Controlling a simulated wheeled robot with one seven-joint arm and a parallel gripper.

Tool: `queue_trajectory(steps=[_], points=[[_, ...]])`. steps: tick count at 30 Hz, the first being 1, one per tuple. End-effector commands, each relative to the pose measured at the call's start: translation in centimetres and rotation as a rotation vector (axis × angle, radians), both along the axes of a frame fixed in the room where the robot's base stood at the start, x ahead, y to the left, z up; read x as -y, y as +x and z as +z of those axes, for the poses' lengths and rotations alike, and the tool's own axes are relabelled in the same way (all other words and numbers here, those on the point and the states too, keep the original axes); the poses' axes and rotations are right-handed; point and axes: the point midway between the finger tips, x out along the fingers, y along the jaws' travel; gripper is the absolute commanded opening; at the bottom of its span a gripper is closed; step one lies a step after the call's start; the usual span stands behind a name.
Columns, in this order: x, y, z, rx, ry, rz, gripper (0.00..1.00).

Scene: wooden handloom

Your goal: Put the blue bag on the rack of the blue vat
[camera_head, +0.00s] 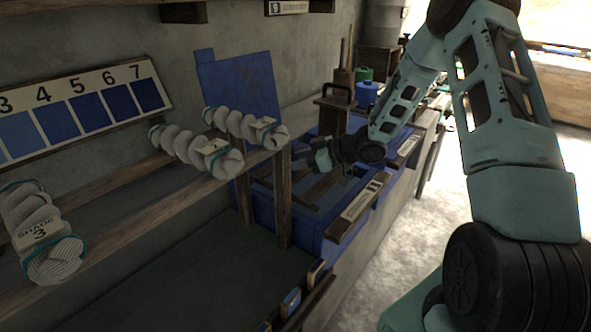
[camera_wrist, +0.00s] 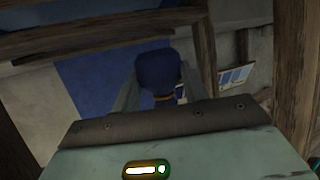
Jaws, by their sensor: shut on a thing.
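The blue bag (camera_wrist: 158,72) is a dark blue bundle with a yellowish tie, between the two fingers of my gripper (camera_wrist: 160,98) in the wrist view. My gripper is shut on it. In the head view my gripper (camera_head: 320,157) is above the blue vat, and the bag is too small and dark to make out clearly. The blue vat (camera_head: 312,236) is a box with blue walls behind the wooden rail posts. Dark wooden bars of what looks like its rack (camera_head: 322,190) show in its opening, below my gripper. The bag appears apart from them.
Several pale yarn skeins (camera_head: 180,143) lie on wooden rails left of the vat. A numbered shade board (camera_head: 85,108) leans at the wall. A blue panel (camera_head: 238,85) stands behind the vat. A dark wooden block (camera_head: 333,112) rises close behind my gripper. The floor at right is clear.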

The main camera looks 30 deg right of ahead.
Motion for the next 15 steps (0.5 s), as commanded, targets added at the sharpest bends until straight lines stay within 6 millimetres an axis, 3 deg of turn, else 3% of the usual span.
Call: queue_trajectory(steps=[4,15], points=[[0.0,0.0,-2.2,-0.002,0.002,0.000,0.20],[0.0,0.0,-2.6,-0.001,0.001,0.000,0.20]])
